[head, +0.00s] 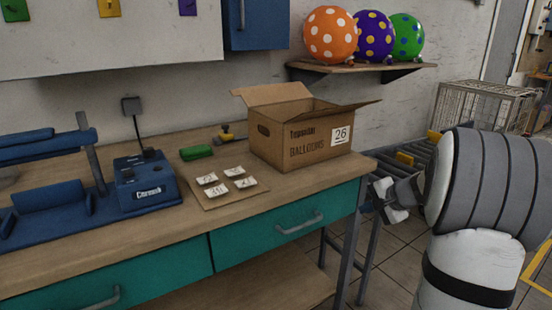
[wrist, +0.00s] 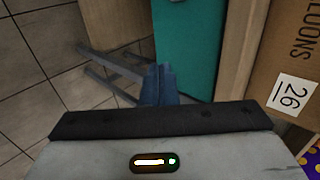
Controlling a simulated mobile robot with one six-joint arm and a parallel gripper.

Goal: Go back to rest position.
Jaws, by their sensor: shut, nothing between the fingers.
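My gripper (head: 386,198) is in the head view at the right, beyond the front right corner of the workbench (head: 325,193). It is shut and empty, and nothing hangs from it. My arm reaches in from the right edge of that view. The gripper is apart from the cardboard box (head: 276,146), which stands open on the bench to its left. In the wrist view, the box's side with the "26" label (wrist: 291,96) shows at the right, and the teal drawer front (wrist: 183,40) shows at the top.
A tan sheet with several white cards (head: 211,204), a green block (head: 196,152) and a blue machine (head: 145,180) are on the bench. A wall shelf (head: 360,67) holds orange, purple and green balloons. A roller conveyor (head: 412,150) and a wire cage (head: 480,105) stand behind my arm.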

